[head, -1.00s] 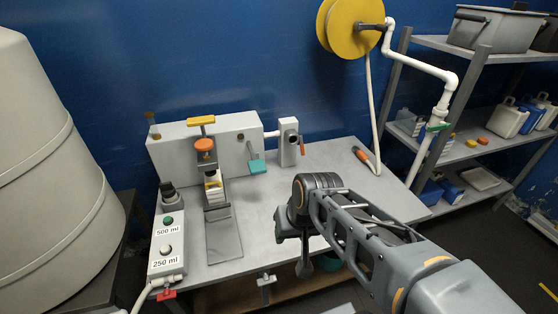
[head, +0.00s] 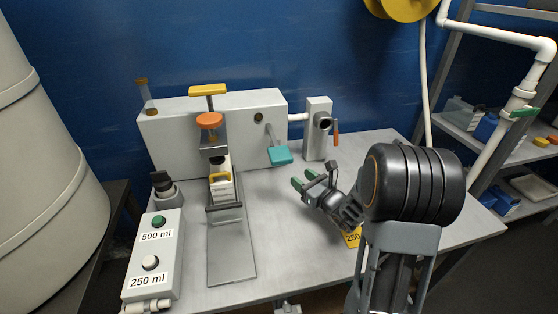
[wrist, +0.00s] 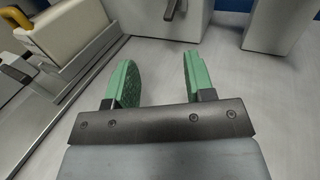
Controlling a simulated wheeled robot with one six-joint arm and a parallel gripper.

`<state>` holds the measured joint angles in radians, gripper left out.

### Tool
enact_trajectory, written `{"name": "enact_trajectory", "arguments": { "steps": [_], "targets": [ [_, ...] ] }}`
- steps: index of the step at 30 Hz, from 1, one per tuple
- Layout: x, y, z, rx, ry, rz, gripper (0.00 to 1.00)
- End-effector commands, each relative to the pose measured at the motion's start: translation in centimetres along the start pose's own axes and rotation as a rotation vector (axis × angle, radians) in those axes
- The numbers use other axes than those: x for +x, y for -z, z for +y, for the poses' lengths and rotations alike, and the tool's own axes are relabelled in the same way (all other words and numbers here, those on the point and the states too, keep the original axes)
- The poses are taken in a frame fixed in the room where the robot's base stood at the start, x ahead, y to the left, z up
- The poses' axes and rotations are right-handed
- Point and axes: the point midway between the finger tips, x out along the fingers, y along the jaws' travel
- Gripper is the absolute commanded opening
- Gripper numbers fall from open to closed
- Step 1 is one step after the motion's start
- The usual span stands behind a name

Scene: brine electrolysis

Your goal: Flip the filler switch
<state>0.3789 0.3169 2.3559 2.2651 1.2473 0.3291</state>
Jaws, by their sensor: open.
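No part is labelled as the filler switch. A teal paddle lever (head: 280,156) hangs on the front of the pale filler box (head: 180,130), angled down to the right. In the wrist view a dark lever stem (wrist: 171,9) shows at the top edge, on the box front; its lower end is in view. My gripper (head: 303,178) is open and empty, just right of and below the teal paddle, apart from it. Its green fingers also show in the wrist view (wrist: 158,60), pointing toward the box with bare table between them.
A cream jug (head: 222,190) with a yellow handle stands under the orange knob (head: 209,120). The button box (head: 152,256) is at front left. A valve post (head: 318,130) with an orange handle stands behind my gripper.

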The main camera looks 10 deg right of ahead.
Motion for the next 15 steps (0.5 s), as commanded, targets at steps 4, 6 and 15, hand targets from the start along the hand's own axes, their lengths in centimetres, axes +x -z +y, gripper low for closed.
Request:
{"name": "enact_trajectory", "arguments": {
  "steps": [4,6,15],
  "targets": [
    [0.9,0.6,-1.1,0.026,0.042,-0.009,0.49],
    [1.9,0.6,-1.3,0.028,0.047,-0.01,0.49],
    [7.6,0.5,-1.6,0.026,0.047,-0.01,0.49]
  ]
}}
